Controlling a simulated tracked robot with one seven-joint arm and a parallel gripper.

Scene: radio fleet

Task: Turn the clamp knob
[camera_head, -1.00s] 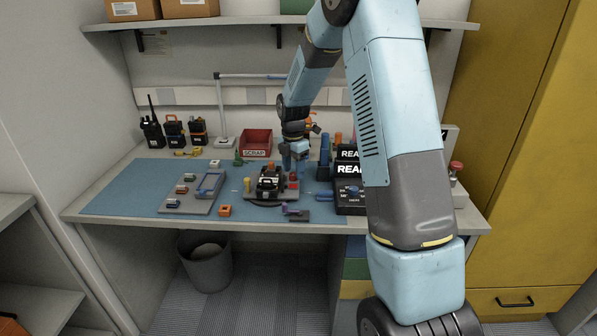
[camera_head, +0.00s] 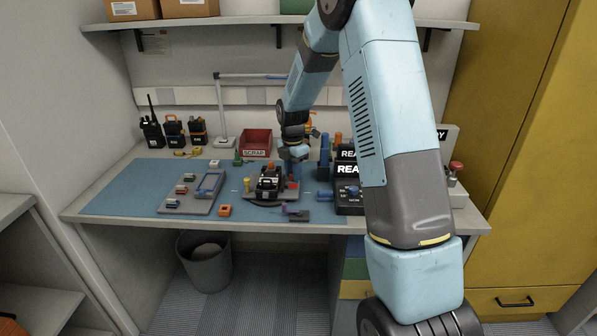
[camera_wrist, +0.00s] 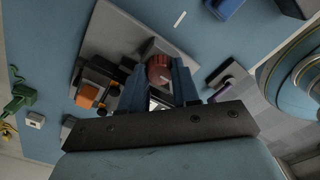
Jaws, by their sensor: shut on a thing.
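The red clamp knob (camera_wrist: 159,70) sits between the two blue fingers of my gripper (camera_wrist: 160,80) in the wrist view. The fingers are shut on it from both sides. In the head view the knob (camera_head: 293,184) shows just below my gripper (camera_head: 292,172), at the right of the grey fixture plate (camera_head: 259,196). A black radio (camera_head: 268,180) lies in the fixture beside the knob. In the wrist view the radio (camera_wrist: 97,82), with an orange part, is left of the fingers. The knob's lower part is hidden.
A red scrap bin (camera_head: 257,143) stands behind the fixture. A grey tray (camera_head: 198,194) with small parts is at its left, on the blue mat (camera_head: 120,182). A black device (camera_head: 347,201) marked READY stands close at right. Several radios (camera_head: 172,131) stand at back left.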

